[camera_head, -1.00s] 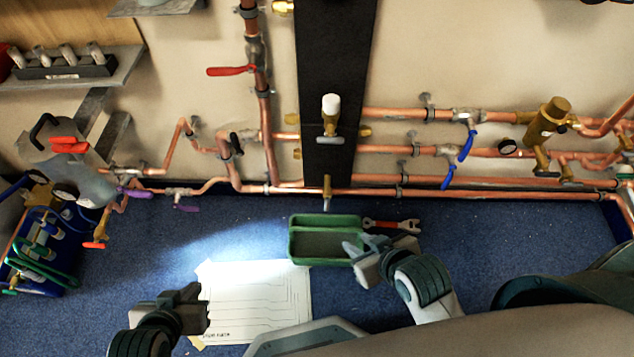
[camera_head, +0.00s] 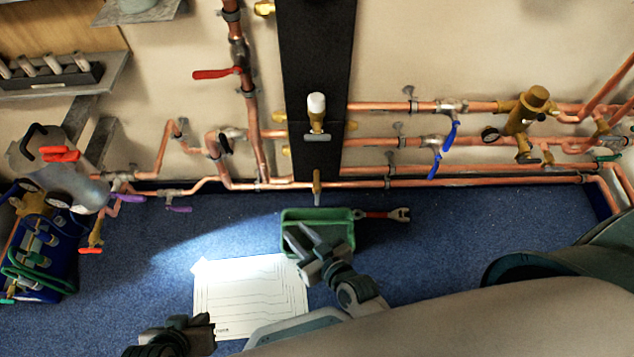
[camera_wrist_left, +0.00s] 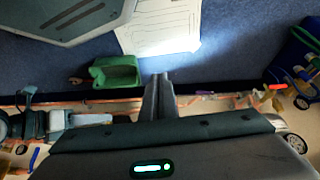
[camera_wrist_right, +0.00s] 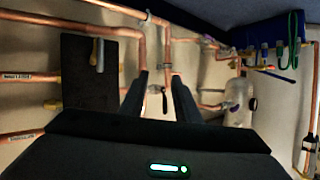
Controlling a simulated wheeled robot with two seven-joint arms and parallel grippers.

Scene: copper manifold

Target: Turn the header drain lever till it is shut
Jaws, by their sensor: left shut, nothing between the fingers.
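I cannot tell which lever is the header drain lever. A black lever (camera_head: 226,143) sits on a copper bend left of the black panel; in the right wrist view a black lever (camera_wrist_right: 164,100) hangs in the gap between my fingers, further off. A brass outlet (camera_head: 317,182) stands at the panel's foot. My right gripper (camera_head: 304,240) is open and empty in front of the green tray, and its spread fingers show in the right wrist view (camera_wrist_right: 162,95). My left gripper (camera_head: 208,325) is shut and empty low over the floor; its closed fingers show in the left wrist view (camera_wrist_left: 158,90).
A red lever (camera_head: 217,73), two blue levers (camera_head: 449,136) and a purple lever (camera_head: 178,209) sit on the pipes. The green tray (camera_head: 345,235), a wrench (camera_head: 385,214) and a paper diagram (camera_head: 250,290) lie on the blue floor.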

